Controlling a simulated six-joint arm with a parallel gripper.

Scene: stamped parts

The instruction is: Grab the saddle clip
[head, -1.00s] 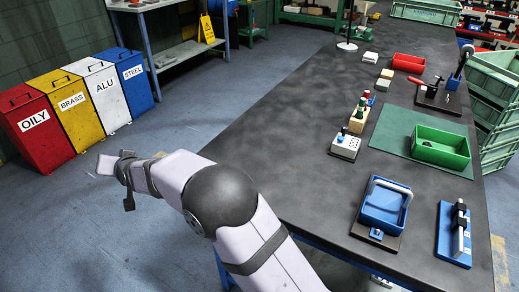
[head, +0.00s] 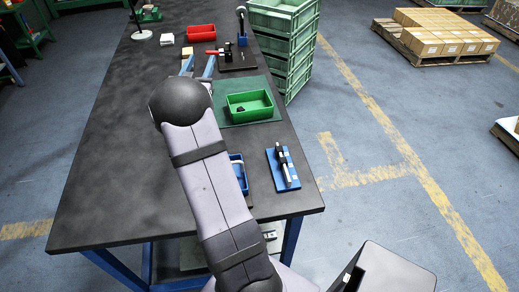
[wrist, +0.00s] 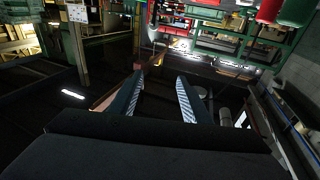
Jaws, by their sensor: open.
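I cannot make out the saddle clip for certain in either view. A small dark part (head: 241,109) lies inside the green bin (head: 263,117) in the head view; it is too small to name. In the wrist view my gripper (wrist: 157,84) is also open and empty, facing across the dim room. My arm hides the middle of the table.
The green bin stands on a green mat (head: 232,92). A blue tray (head: 239,172) is partly behind my arm, with a blue fixture (head: 284,168) to its right. A red bin (head: 201,32) and a black clamp base (head: 237,59) stand farther back. The table's left side is clear.

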